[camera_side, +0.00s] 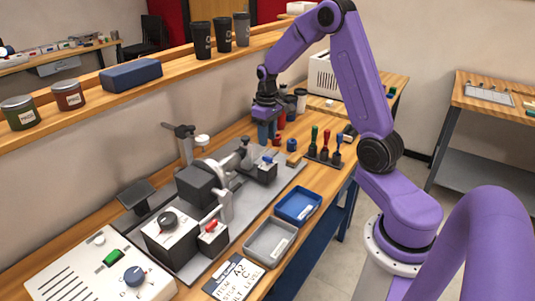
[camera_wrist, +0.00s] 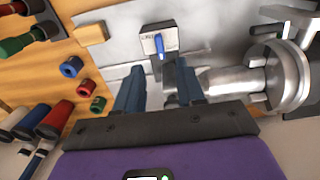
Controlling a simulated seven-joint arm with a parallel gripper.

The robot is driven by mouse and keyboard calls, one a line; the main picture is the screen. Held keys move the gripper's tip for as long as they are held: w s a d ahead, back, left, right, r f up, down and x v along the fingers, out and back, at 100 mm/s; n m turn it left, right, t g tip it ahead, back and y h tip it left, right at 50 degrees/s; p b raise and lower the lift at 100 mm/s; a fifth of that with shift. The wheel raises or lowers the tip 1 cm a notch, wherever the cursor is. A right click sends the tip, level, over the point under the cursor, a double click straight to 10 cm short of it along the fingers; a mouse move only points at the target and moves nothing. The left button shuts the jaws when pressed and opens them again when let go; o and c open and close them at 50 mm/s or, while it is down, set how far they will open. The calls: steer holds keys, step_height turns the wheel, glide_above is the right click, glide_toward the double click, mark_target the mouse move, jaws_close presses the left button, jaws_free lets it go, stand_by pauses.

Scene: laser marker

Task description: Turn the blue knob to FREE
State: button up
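The blue knob (camera_side: 268,159) is a small lever-like handle on a light-faced dark block at the far end of the grey machine. In the wrist view, the blue knob (camera_wrist: 158,44) sits on a pale plate with tiny lettering I cannot read, and its handle runs nearly up and down the picture. My gripper (camera_side: 266,133) points down over the back of the bench, behind the knob and apart from it. In the wrist view, my gripper (camera_wrist: 158,66) is open and empty, with its two blue-grey fingers reaching toward the knob.
A metal chuck (camera_wrist: 285,72) lies right of the fingers. Red, blue and green rings (camera_wrist: 86,89) and handled tools (camera_wrist: 50,125) are at left. A blue tray (camera_side: 299,206) and grey tray (camera_side: 270,242) stand in front. A white control box (camera_side: 90,275) has another blue knob.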

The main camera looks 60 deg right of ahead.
mark_target(267, 157)
step_height(267, 157, down, 7)
steer(key=shift+f, duration=0.1)
stand_by(0.4)
jaws_close()
